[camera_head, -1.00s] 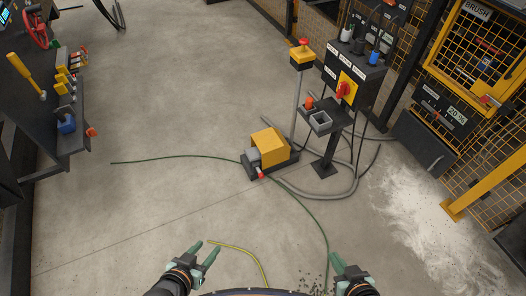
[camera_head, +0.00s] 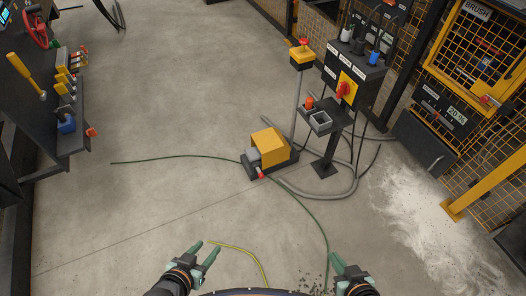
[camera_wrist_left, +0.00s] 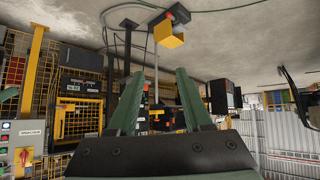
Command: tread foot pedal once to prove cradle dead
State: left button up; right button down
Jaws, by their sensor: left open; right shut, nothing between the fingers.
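The foot pedal (camera_head: 268,145) stands on the concrete floor ahead of me, with a yellow hood, a grey part at its left side and a dark base. A small red part (camera_head: 261,175) shows at its front. The pedal also shows in the left wrist view (camera_wrist_left: 168,38), near the top. My left gripper (camera_head: 207,250) is open and empty, low in the head view, well short of the pedal. My right gripper (camera_head: 335,262) is at the bottom right of the pedal, shut and empty. I cannot make out a cradle.
A dark control stand (camera_head: 345,90) with a red rotary switch and a post with a red button (camera_head: 302,55) stand behind the pedal. Grey hoses and a green cable (camera_head: 310,205) lie around it. White powder (camera_head: 420,220) covers floor at right. A workbench (camera_head: 45,120) is at left.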

pick_arm(q)
grip_shut()
dwell(1.6)
